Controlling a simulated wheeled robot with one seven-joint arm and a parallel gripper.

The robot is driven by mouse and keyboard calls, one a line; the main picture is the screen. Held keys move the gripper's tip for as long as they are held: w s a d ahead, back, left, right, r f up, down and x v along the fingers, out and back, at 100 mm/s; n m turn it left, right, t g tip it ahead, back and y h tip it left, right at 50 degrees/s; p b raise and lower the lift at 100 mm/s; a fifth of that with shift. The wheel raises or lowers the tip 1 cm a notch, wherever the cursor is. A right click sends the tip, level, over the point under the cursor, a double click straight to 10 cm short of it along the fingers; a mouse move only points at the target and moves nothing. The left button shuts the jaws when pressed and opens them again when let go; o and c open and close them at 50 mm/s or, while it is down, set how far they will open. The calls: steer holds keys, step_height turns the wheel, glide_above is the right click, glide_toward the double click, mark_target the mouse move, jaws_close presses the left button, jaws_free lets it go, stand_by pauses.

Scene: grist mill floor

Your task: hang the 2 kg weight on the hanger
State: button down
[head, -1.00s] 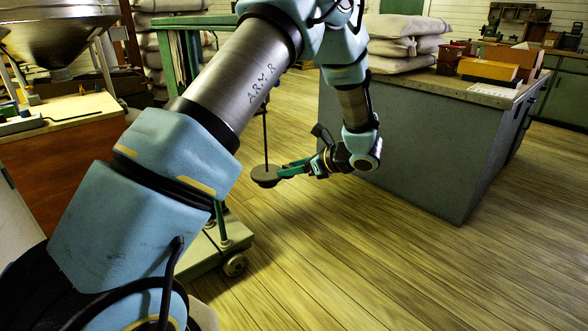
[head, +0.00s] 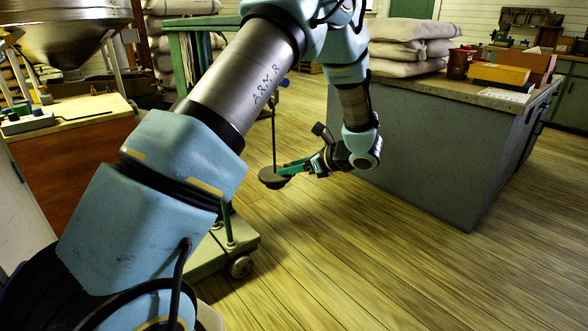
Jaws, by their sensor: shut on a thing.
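The hanger's thin dark rod (head: 273,130) hangs upright beside the green frame. A dark round disc, the weight (head: 270,181), is at the rod's lower end. My gripper (head: 284,171) reaches in from the right with its green fingers shut on the disc's right side. The rod meets the disc near its middle, but I cannot tell whether the weight rests on the hanger or is only around or beside the rod. The weight's marking is too small to read. My own arm hides the rod's top and part of the frame.
The green frame (head: 176,65) stands on a wheeled base (head: 215,257) at left. A grey cabinet (head: 430,150) is at right, with sacks (head: 400,48) and boxes (head: 497,75) on top. A bench and metal hopper (head: 75,30) are at left. The front right floor is clear.

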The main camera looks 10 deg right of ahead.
mark_target(279, 166)
steer(key=shift+w+a, duration=0.35)
steer(key=shift+w, duration=0.05)
steer(key=shift+b, duration=0.3)
steer(key=shift+w+a+f+b, duration=0.1)
steer(key=shift+w+a+b, duration=0.3)
steer(key=shift+w+a, duration=0.25)
steer(key=shift+w, duration=0.1)
steer(key=shift+w+a+b, duration=0.5)
steer(key=shift+w, duration=0.1)
steer(key=shift+f+b, duration=0.45)
steer(key=shift+b, duration=0.25)
